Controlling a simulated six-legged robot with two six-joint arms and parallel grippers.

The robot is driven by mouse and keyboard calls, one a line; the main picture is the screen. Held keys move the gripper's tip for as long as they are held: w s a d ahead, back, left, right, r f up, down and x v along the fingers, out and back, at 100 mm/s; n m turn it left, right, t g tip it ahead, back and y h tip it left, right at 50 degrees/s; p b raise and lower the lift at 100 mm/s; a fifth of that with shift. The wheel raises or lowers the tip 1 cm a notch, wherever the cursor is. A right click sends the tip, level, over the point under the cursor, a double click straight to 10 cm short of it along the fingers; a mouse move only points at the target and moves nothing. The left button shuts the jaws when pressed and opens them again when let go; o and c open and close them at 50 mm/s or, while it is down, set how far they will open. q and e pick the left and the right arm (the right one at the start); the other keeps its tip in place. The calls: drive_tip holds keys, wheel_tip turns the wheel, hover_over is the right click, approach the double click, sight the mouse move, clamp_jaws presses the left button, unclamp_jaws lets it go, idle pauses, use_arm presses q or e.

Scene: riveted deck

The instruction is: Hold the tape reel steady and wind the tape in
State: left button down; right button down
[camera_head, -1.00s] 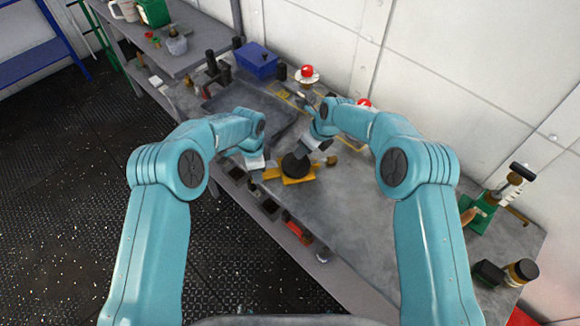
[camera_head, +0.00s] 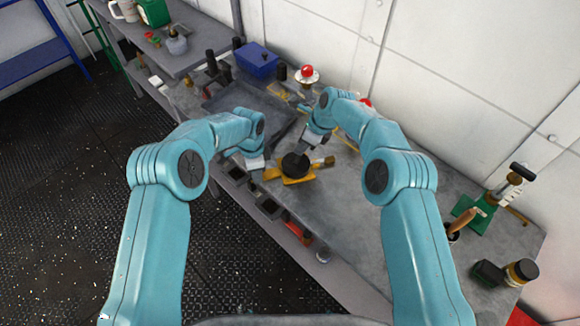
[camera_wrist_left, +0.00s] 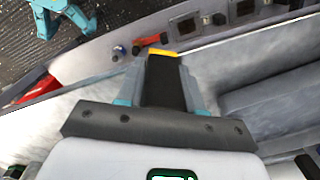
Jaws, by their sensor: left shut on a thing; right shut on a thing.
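The tape reel (camera_head: 295,165) is a black round drum on a yellow frame, lying on the grey bench near its front edge. A brown and yellow piece sticks out at its right. My left gripper (camera_head: 262,172) is shut on the left end of the yellow frame. In the left wrist view, its fingers (camera_wrist_left: 163,80) close around a dark piece with a yellow end. My right gripper (camera_head: 303,149) comes down from above onto the drum's far side and is shut on the reel's crank, which its fingers mostly hide.
A dark tray (camera_head: 262,112) lies behind the left arm. A blue box (camera_head: 256,62) and a red-domed lamp (camera_head: 307,74) stand at the back by the white wall. A green-based tool (camera_head: 478,212) and a jar (camera_head: 521,272) stand at the right.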

idle(0.3)
drive_tip(key=c, duration=0.8)
unclamp_jaws()
drive_tip(key=a+v, duration=0.1)
drive_tip(key=v, duration=1.5)
drive_tip(key=shift+w+a+r, duration=0.2)
drive_tip(key=shift+w+r, duration=0.15)
drive_tip(key=shift+r, duration=0.3)
drive_tip(key=shift+n, duration=0.3)
